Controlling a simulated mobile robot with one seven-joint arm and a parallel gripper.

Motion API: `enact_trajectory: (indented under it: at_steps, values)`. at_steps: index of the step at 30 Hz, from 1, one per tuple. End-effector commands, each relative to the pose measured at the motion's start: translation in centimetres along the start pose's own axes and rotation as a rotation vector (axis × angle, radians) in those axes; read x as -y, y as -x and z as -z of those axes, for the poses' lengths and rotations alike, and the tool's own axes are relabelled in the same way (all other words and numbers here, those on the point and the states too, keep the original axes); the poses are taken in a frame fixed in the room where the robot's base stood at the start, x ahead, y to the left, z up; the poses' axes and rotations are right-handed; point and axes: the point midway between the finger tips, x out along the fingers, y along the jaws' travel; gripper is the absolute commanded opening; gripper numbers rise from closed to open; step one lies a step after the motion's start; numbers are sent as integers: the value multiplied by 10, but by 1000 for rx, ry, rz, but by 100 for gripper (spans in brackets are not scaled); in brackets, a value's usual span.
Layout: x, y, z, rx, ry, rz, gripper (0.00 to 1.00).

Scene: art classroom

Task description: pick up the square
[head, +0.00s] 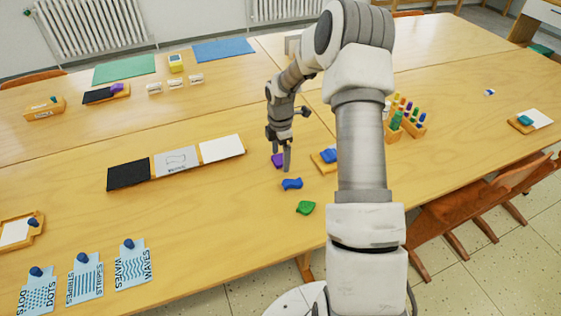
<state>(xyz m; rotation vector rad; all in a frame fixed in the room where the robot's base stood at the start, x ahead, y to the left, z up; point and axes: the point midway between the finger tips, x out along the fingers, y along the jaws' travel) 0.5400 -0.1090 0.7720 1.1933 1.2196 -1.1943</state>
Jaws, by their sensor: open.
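My gripper (281,157) points down over the middle of the near table, open. A purple piece (277,161) lies on the table right at its fingers, partly hidden by one finger. I cannot tell whether the piece is between the fingers or just behind them. A blue piece (292,184) lies just in front of the gripper, and a green piece (305,208) lies nearer the table's front edge. No piece is clearly a square from here; the purple one's outline is partly covered.
A wooden tray with a blue item (328,156) stands right of the gripper, partly behind my arm. A long strip of black, grey and white panels (178,162) lies to the left. A wooden rack of coloured pens (407,118) stands farther right. Bare tabletop (215,215) lies front left.

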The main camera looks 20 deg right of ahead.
Motion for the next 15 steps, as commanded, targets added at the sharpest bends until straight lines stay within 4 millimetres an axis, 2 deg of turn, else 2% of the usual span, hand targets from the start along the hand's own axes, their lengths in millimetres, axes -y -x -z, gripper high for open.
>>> enact_trajectory:
  at_steps: [4,15]
  values:
    - [0,1,0,0,0,-1,92]
    - [0,1,0,0,-1,-1,25]
